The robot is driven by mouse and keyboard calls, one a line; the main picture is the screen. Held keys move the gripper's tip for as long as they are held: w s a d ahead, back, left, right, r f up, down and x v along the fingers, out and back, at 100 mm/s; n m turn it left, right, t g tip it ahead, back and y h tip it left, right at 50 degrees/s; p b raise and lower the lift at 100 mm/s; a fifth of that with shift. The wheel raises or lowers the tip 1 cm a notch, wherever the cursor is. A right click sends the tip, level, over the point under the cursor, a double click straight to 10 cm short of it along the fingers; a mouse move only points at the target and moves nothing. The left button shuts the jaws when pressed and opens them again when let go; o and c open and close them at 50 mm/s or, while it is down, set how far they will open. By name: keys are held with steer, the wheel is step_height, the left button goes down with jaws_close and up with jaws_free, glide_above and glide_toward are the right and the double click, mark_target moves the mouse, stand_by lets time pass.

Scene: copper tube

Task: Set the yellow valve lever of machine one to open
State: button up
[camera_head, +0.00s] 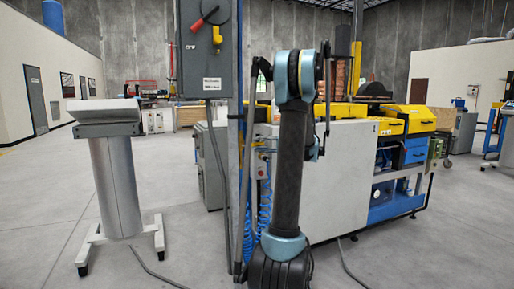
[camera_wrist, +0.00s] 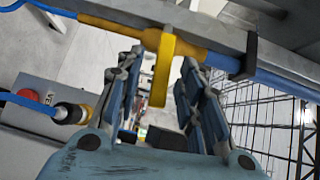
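The yellow valve lever (camera_wrist: 160,72) is in the wrist view at upper middle. It hangs downward in the picture, crosswise to the yellow valve body and blue pipe (camera_wrist: 285,86). My gripper (camera_wrist: 163,60) is open, with one finger on each side of the lever. Gaps show between the lever and both fingers, so it does not look gripped. In the head view, the white machine (camera_head: 345,165) stands behind my arm. My gripper and the lever cannot be made out clearly there.
A grey bar runs along the pipe in the wrist view. In the head view, a control box with a red handle (camera_head: 204,18) and a grey pedestal (camera_head: 117,185) stand at left.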

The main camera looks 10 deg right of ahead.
steer(key=shift+x, duration=0.95)
jaws_close()
